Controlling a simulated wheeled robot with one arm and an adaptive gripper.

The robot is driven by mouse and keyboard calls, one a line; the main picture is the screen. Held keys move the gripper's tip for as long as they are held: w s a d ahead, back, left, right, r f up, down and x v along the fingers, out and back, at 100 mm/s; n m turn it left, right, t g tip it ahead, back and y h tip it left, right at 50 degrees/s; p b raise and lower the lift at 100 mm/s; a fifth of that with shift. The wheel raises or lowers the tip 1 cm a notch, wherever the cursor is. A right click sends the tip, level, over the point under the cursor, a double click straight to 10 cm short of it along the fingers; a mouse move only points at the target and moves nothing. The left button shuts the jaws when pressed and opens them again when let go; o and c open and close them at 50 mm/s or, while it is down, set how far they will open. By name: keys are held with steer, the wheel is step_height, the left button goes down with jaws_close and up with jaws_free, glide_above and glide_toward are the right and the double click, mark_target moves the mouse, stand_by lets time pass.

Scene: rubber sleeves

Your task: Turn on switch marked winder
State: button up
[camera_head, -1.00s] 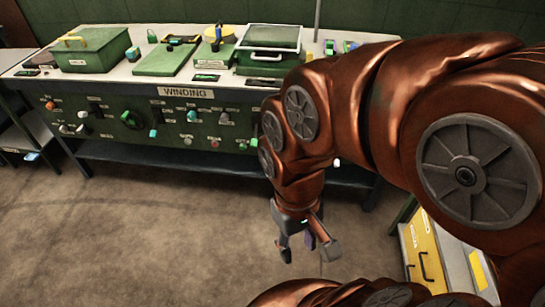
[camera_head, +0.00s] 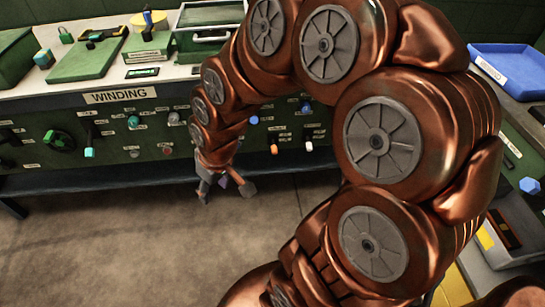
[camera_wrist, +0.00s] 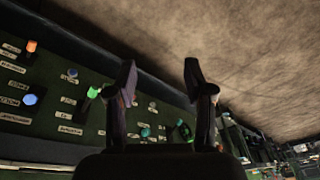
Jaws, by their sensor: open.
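The green control panel (camera_head: 105,135) carries a WINDING sign (camera_head: 120,96) and several small coloured knobs and switches with labels. The labels under the knobs are too small to read, so I cannot tell which switch is marked winder. My gripper (camera_head: 225,187) is open and empty, pointing down in front of the panel's lower edge. In the wrist view, the open fingers (camera_wrist: 160,85) stand apart with nothing between them. Knobs there include an orange one (camera_wrist: 31,46), a blue one (camera_wrist: 30,99) and a green one (camera_wrist: 93,92). My arm hides part of the panel.
On the bench top are a green box (camera_head: 203,40), a green board (camera_head: 88,60) and a padlock (camera_head: 65,35). A blue tray (camera_head: 510,70) is on a surface at the right. The floor (camera_head: 140,240) in front of the bench is clear.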

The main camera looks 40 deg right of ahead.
mark_target(273, 148)
steer(key=w+d+f+m+t+b, duration=0.1)
steer(key=w+d+f+t+b, duration=0.2)
steer(key=w+d+f+b, duration=0.35)
steer(key=w+d+f+m+t+b, duration=0.1)
steer(key=w+d+f+t+b, duration=0.3)
steer(key=w+f, duration=0.45)
steer(key=w+d+f+t+b, duration=0.3)
steer(key=w+f+b, duration=0.35)
steer(key=f, duration=0.25)
steer(key=s+d+f+m+t+h+b, duration=0.1)
steer(key=s+d+f+m+h+b, duration=0.35)
steer(key=d, duration=0.75)
steer(key=s+d+f+m+t+h+b, duration=0.15)
steer(key=d+f+m+h+b, duration=0.4)
steer(key=d, duration=0.65)
steer(key=shift+n+h, duration=0.5)
steer(key=shift+n, duration=0.4)
steer(key=shift+b+x, duration=4.1)
steer(key=shift+x, duration=0.05)
steer(key=shift+w+a+f, duration=0.1)
steer(key=shift+a, duration=0.1)
